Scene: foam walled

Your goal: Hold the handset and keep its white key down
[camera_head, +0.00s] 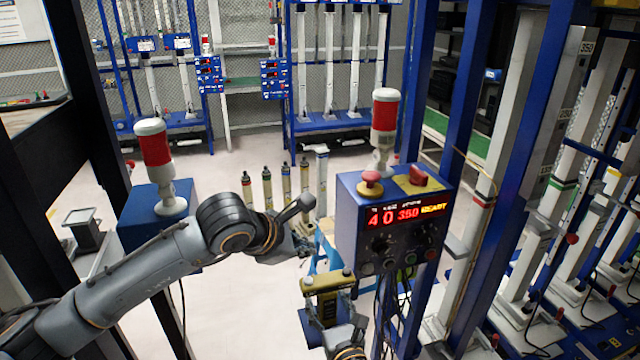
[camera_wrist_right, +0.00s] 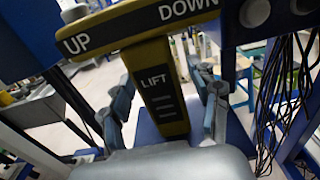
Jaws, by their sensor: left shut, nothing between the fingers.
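The handset (camera_head: 327,302) is a yellow and dark bar with a stem below, at the lower middle of the head view. In the right wrist view the handset (camera_wrist_right: 160,85) reads UP, DOWN and LIFT.
A blue control box (camera_head: 400,215) with a red display stands just right of the handset, with dark cables (camera_head: 385,300) hanging below. A blue post (camera_head: 455,150) rises behind it. A blue box with a red and white lamp (camera_head: 155,150) stands at left. Pale floor shows between.

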